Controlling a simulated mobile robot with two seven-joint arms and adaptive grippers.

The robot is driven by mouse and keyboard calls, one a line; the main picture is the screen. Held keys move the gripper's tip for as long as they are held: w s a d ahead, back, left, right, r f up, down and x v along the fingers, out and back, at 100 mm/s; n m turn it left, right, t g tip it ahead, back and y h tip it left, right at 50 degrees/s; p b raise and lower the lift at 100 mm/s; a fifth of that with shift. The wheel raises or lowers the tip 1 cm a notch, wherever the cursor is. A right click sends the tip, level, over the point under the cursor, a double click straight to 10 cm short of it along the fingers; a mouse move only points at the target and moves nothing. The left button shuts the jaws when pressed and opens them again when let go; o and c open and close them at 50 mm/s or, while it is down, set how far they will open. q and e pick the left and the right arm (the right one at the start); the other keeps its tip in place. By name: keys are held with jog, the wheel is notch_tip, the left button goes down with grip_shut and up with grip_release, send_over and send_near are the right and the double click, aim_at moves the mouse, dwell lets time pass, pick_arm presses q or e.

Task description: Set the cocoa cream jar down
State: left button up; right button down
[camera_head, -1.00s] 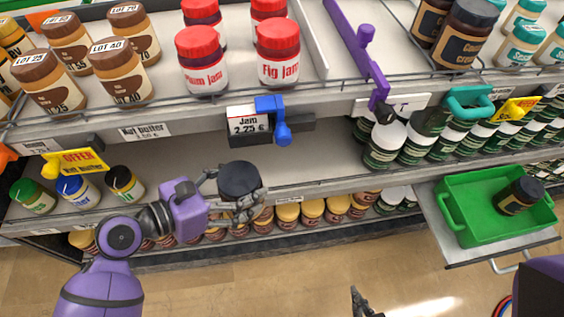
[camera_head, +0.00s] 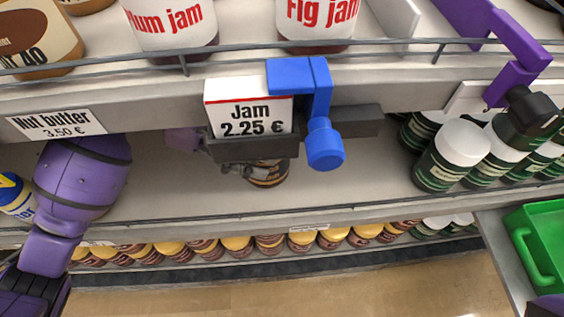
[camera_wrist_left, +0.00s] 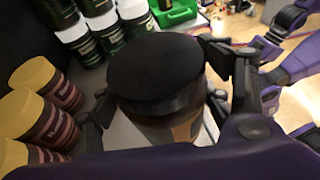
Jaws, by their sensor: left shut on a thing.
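The cocoa cream jar has a black lid and a tan label and fills the middle of the left wrist view (camera_wrist_left: 155,75). My left gripper (camera_wrist_left: 165,105) is shut around it, with a finger on each side. In the head view the jar (camera_head: 268,174) is inside the middle shelf, behind and below the jam price holder, which hides much of it and of my left gripper (camera_head: 232,160). The jar looks roughly upright. I cannot tell whether its base touches the shelf board.
Green-labelled jars with white lids (camera_head: 450,155) stand to the right, a blue-lidded jar (camera_head: 14,195) at far left. The jam price holder (camera_head: 250,120) and blue clip (camera_head: 325,140) hang in front. A green tray (camera_head: 535,245) is at right.

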pick_arm(q)
notch_tip(320, 180, down, 4)
jog(key=shift+s+r+b, duration=0.1)
jog(key=shift+s+b, duration=0.05)
jog(key=shift+b, duration=0.6)
notch_tip(320, 180, down, 5)
jog(key=shift+b, duration=1.1)
jog(key=o, duration=2)
jog(key=p+v, duration=0.3)
jog(key=v, duration=0.9)
